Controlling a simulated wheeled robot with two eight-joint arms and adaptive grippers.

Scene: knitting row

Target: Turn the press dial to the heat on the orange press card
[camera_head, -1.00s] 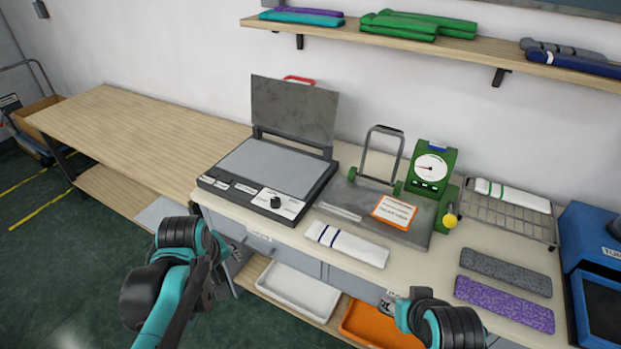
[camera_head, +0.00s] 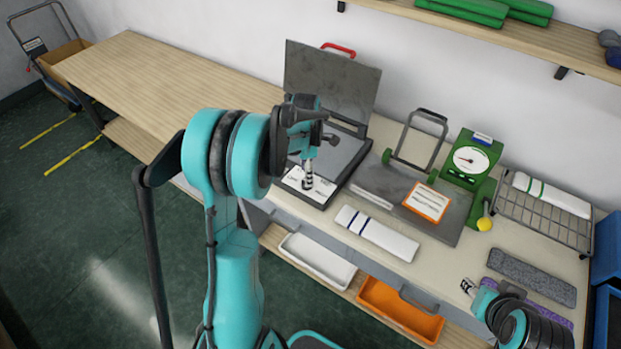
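The press (camera_head: 335,75) stands open on the bench, its grey lid raised with a red handle on top. My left gripper (camera_head: 307,184) points down over the white dial panel (camera_head: 322,188) at the press's front. The dial itself is hidden behind the gripper, and I cannot tell whether they touch or whether the fingers are open. The orange-edged press card (camera_head: 427,202) lies on the grey plate right of the press; its writing is too small to read. My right gripper (camera_head: 468,287) is low at the bench's front edge, away from the press; its finger state is unclear.
A white folded cloth with dark stripes (camera_head: 376,233) lies in front of the grey plate (camera_head: 445,229). A green dial gauge (camera_head: 470,160) and a wire rack (camera_head: 540,222) stand to the right. The wooden table (camera_head: 150,75) at left is clear.

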